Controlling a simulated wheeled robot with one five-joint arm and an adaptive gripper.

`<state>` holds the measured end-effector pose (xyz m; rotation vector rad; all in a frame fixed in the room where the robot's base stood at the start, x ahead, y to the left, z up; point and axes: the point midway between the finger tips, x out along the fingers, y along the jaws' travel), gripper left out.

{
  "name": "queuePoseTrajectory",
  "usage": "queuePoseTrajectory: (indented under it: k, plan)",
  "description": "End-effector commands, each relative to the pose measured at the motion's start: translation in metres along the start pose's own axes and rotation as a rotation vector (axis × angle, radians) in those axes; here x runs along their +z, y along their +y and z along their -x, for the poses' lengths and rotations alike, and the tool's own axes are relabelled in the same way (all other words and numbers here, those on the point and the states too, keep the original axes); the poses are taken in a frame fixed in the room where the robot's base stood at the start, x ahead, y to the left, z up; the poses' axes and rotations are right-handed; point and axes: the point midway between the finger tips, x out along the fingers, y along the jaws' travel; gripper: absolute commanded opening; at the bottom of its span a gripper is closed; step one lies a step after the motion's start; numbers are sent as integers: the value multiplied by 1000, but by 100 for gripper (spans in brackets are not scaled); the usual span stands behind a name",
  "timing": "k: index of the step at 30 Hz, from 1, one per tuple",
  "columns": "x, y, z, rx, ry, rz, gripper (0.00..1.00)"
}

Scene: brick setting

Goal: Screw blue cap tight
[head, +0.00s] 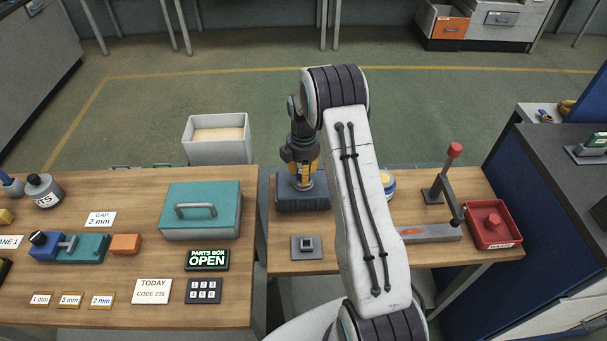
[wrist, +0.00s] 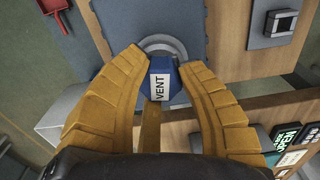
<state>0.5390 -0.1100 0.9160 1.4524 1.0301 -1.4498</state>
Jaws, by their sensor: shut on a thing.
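The blue cap (wrist: 162,72), labelled VENT, sits between the yellow fingers of my gripper (wrist: 162,64) in the wrist view. The fingers are shut on it from both sides. A grey ring (wrist: 163,43) shows just beyond the cap; I cannot tell how far the cap is seated on it. In the head view my gripper (head: 303,178) points down over a dark blue-grey block (head: 302,202) on the right workbench. The cap is not clearly seen there.
A small grey fixture (head: 308,247) stands in front of the block. A lever press (head: 440,190) and red tray (head: 493,224) are at the right. A teal parts box (head: 201,210) stands on the left bench. My arm hides part of the right bench.

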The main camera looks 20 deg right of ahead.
Motion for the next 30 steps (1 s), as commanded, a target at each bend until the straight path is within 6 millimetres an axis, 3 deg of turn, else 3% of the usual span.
queuePoseTrajectory:
  k: [12,30]
  plan:
    - [0,-1,-3,-3,-1,-407,0]
    - [0,-2,-4,-6,-2,-522,0]
